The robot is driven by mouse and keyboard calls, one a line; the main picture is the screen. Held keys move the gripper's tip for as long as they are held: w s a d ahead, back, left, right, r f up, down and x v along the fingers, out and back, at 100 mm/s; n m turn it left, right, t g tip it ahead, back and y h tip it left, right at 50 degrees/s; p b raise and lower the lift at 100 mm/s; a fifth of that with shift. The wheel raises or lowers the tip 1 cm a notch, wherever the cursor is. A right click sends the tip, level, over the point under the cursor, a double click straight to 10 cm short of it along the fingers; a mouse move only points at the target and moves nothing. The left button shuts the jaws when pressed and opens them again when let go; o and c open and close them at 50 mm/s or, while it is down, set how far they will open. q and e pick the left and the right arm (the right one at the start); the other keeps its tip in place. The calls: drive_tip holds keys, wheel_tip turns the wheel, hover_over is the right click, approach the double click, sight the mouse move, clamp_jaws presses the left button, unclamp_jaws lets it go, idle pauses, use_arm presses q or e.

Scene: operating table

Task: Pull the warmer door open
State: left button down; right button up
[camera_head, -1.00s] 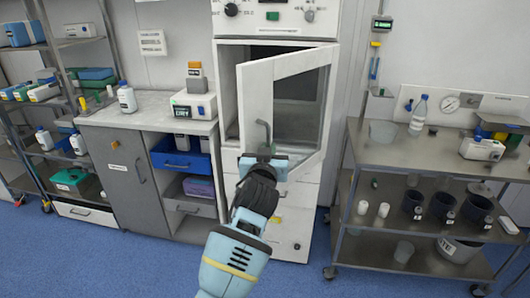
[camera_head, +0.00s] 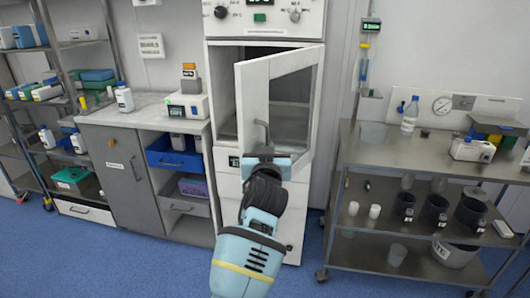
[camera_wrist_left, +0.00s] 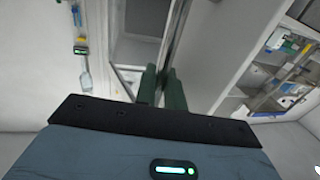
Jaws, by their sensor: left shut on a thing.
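The white warmer door (camera_head: 254,108), with a glass pane, stands partly open on the tall white warmer cabinet (camera_head: 220,140). It is hinged on the right, and a dark gap into the chamber shows on its left. A grey vertical handle (camera_head: 264,130) is on the door's face near its free edge. My left gripper (camera_head: 265,152) is shut on the lower part of the handle. In the left wrist view its green fingers (camera_wrist_left: 161,88) are close together at the handle; the exact contact is hard to see. My right gripper is not in view.
A steel cart (camera_head: 360,155) with a bottle, cups and dark pots stands to the right. A grey counter (camera_head: 150,108) with blue bins stands to the left, beside a metal shelf rack (camera_head: 50,80). Blue floor (camera_head: 150,265) is free in front.

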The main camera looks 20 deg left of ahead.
use_arm(q)
drive_tip(key=shift+d+r, duration=0.1)
drive_tip(key=shift+d, duration=0.05)
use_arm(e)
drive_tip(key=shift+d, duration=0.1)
use_arm(q)
drive_tip(key=c, duration=1.8)
unclamp_jaws()
drive_tip(key=shift+c, duration=0.2)
drive_tip(key=shift+s, duration=0.1)
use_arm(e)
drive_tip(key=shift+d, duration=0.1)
